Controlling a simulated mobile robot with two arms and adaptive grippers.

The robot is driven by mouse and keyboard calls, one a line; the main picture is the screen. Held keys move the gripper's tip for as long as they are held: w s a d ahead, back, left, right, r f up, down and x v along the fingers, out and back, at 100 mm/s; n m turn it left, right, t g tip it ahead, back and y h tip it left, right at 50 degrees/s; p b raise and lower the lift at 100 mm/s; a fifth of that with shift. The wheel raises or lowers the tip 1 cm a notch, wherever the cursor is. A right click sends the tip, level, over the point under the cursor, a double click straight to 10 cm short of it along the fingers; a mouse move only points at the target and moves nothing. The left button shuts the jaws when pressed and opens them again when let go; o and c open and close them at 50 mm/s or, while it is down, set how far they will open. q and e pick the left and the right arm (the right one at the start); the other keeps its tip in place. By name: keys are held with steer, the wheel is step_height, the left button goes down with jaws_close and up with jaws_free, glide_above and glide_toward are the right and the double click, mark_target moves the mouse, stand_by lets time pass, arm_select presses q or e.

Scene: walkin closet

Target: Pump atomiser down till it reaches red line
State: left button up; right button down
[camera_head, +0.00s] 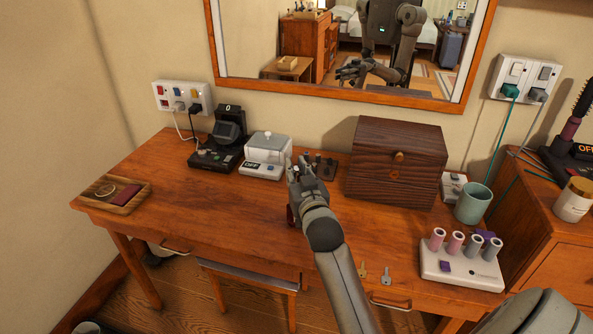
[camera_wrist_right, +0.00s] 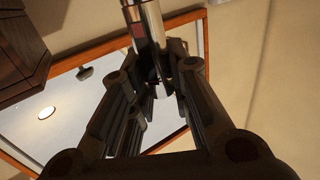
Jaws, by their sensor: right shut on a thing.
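My right gripper (camera_head: 305,168) reaches over the middle of the wooden desk. In the wrist view its fingers (camera_wrist_right: 155,75) are shut on a slim, shiny metallic cylinder (camera_wrist_right: 150,28) with a reddish patch on its side, which looks like the atomiser. The cylinder runs out of the top of that view, so its far end is hidden. In the head view the gripper and forearm cover most of what it holds. A small dark red piece (camera_head: 291,215) shows just left of the wrist. No red line can be made out clearly. My left gripper is not in view.
A brown wooden box (camera_head: 395,165) stands close right of the gripper. A white device (camera_head: 264,160) and a black device (camera_head: 220,145) stand behind left. A wooden tray (camera_head: 112,194) lies far left. A green cup (camera_head: 473,204) and keys (camera_head: 386,275) are right. The desk's left middle is clear.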

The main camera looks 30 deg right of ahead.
steer(key=shift+f, duration=0.15)
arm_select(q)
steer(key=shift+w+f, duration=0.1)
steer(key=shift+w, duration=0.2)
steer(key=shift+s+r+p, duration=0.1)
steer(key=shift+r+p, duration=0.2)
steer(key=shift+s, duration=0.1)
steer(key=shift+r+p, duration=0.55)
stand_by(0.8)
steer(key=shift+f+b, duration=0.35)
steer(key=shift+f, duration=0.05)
arm_select(e)
steer(key=shift+f, duration=0.7)
stand_by(0.4)
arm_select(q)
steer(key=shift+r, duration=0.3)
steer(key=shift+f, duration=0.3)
arm_select(e)
steer(key=shift+f, duration=1)
stand_by(1.3)
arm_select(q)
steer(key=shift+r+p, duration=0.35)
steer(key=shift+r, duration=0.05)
arm_select(e)
steer(key=shift+r, duration=0.2)
